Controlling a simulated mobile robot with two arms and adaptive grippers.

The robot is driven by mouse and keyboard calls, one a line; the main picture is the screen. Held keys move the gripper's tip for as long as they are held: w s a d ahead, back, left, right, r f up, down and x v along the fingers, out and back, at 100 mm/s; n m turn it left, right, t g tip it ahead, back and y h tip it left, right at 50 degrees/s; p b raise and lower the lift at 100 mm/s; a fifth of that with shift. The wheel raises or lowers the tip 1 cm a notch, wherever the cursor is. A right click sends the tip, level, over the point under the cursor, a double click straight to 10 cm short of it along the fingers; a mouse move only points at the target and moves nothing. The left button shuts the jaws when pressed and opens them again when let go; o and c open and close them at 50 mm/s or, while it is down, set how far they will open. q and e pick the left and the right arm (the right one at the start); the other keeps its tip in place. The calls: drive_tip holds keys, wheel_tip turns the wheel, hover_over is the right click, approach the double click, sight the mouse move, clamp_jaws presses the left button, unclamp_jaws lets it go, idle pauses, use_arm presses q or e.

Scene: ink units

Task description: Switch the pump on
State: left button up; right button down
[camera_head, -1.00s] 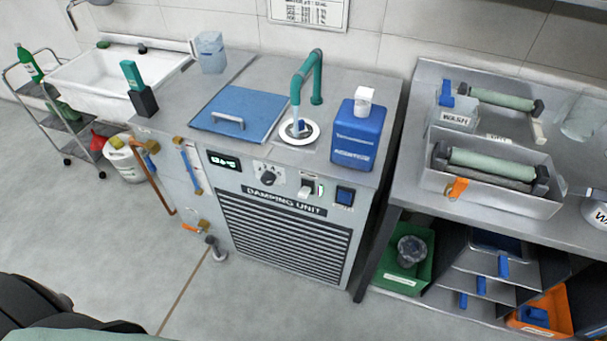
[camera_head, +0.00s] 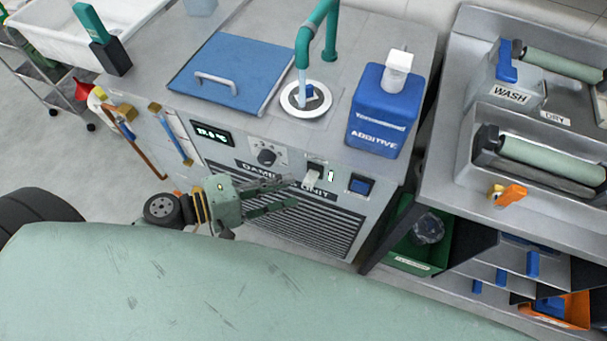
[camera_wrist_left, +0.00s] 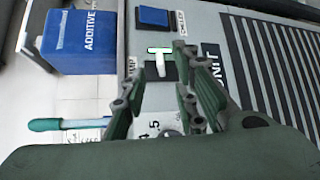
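The damping unit's front panel has a small white pump lever (camera_head: 312,177) on a dark base. It also shows in the left wrist view (camera_wrist_left: 160,66), beside a partly hidden label ending in "MP". A narrow green-edged indicator (camera_head: 331,175) sits next to it. My left gripper (camera_head: 292,194) is open and empty, its two fingers apart and pointing right towards the lever. In the left wrist view the fingertips (camera_wrist_left: 158,92) lie on either side of and below the lever, seemingly short of it. Whether they touch it cannot be told. My right gripper is not in view.
A dial (camera_head: 266,156) and lit display (camera_head: 212,134) are left of the lever; a blue square switch (camera_head: 361,185) is to its right. On top are a blue lid (camera_head: 232,70), a green spout (camera_head: 304,48) and an additive bottle (camera_head: 377,120). A sink bench (camera_head: 450,165) stands right.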

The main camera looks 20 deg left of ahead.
sight(304, 181)
use_arm(q)
drive_tip(key=p+x, duration=0.1)
drive_tip(key=x, duration=0.4)
drive_tip(key=shift+w+d+f, duration=0.15)
drive_tip(key=shift+w+d, duration=0.05)
drive_tip(key=shift+w, duration=0.05)
clamp_jaws()
